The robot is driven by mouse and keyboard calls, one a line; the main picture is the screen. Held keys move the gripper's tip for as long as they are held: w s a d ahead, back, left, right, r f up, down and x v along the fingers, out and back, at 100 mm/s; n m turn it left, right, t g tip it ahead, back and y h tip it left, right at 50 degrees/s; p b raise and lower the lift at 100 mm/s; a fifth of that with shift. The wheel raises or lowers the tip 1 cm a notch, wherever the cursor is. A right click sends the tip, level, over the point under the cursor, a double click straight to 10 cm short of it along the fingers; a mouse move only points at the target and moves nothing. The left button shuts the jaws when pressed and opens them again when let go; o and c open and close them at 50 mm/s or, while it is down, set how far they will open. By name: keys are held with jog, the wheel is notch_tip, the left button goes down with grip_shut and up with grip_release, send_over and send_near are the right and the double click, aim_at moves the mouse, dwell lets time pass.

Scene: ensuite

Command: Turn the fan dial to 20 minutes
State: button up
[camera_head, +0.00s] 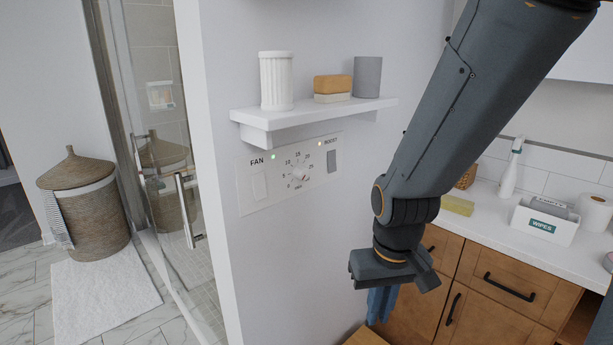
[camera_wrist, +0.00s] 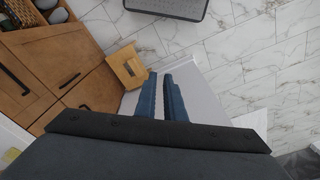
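The fan control panel (camera_head: 318,187) is a white plate on the wall below a shelf, labelled FAN and BOOST. Its round white dial (camera_head: 299,172) sits mid-panel, ringed by minute numbers; the setting it points to is too small to tell. My gripper (camera_head: 381,306) hangs pointing down, to the right of and below the panel, well apart from the dial. In the wrist view its two blue fingers (camera_wrist: 161,97) are close together with a narrow gap and nothing between them. The wrist view shows the floor and cabinet, not the dial.
The white shelf (camera_head: 315,117) juts out just above the panel, holding a ribbed white cup (camera_head: 276,81), stacked soaps (camera_head: 332,86) and a grey cup (camera_head: 367,77). A wooden cabinet (camera_head: 487,282) with a counter stands right. A glass shower door (camera_head: 160,140) is left.

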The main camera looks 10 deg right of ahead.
jog(key=o, duration=0.9)
jog(key=w+d+n+t, duration=0.1)
jog(key=w+n, duration=0.1)
jog(key=w, duration=0.1)
jog(key=w+d+n+t, duration=0.1)
jog(key=w+n+t, duration=0.1)
jog(key=w, duration=0.2)
jog(key=w+d+r+n+t+p, duration=0.1)
jog(key=w+n, duration=0.2)
jog(key=w, duration=0.1)
jog(key=shift+w, duration=0.15)
jog(key=shift+c, duration=0.2)
jog(key=n+t+y+p, duration=0.3)
jog(key=n+t+y, duration=0.7)
jog(key=n, duration=1.6)
send_near(306, 175)
jog(key=w+g+y, duration=0.1)
jog(key=w, duration=0.1)
jog(key=p+x, duration=0.1)
jog(key=x, duration=0.2)
jog(key=p+x, duration=0.1)
jog(key=x, duration=0.3)
jog(key=shift+a+r, duration=0.15)
jog(key=shift+a, duration=0.25)
jog(key=shift+m, duration=0.3)
jog(key=c, duration=1.1)
